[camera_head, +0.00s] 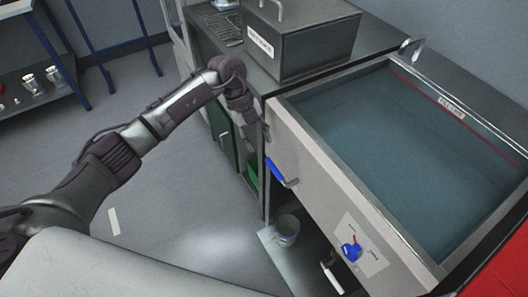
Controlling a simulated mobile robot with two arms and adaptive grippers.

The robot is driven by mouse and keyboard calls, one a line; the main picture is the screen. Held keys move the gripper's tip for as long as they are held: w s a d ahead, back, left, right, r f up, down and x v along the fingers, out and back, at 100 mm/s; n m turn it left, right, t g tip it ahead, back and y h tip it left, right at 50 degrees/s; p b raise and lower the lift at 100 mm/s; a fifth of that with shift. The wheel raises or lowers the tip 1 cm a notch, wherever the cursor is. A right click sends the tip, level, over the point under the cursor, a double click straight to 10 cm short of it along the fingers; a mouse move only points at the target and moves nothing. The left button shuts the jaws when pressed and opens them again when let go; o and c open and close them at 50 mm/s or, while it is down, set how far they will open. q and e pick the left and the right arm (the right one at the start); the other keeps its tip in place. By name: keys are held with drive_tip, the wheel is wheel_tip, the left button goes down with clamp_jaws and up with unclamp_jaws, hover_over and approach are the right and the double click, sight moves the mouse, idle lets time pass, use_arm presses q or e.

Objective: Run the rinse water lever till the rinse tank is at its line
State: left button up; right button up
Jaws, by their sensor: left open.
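The rinse tank (335,180) is a wide metal basin at the right, holding blue-grey water (400,150). A red line (480,128) runs along its far inner wall with a small label (452,108); the line shows above the water. A blue lever (275,170) sticks out at the tank's left front corner. A blue knob (350,250) sits on a labelled plate on the front panel. I cannot read which is the rinse water lever. My left gripper (262,130) is open, pointing down just above the blue lever, with a small gap seeming to remain. My right gripper is out of view.
A spout (410,47) bends over the tank's far left corner. A grey lidded box (303,40) stands on the counter behind. A bucket (287,230) and a white bottle (331,277) stand on the low shelf. A red panel (503,272) is at lower right.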

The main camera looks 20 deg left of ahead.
use_arm(q)
drive_tip(key=shift+v, duration=1.65)
drive_tip(key=shift+s+f, duration=0.1)
idle(0.6)
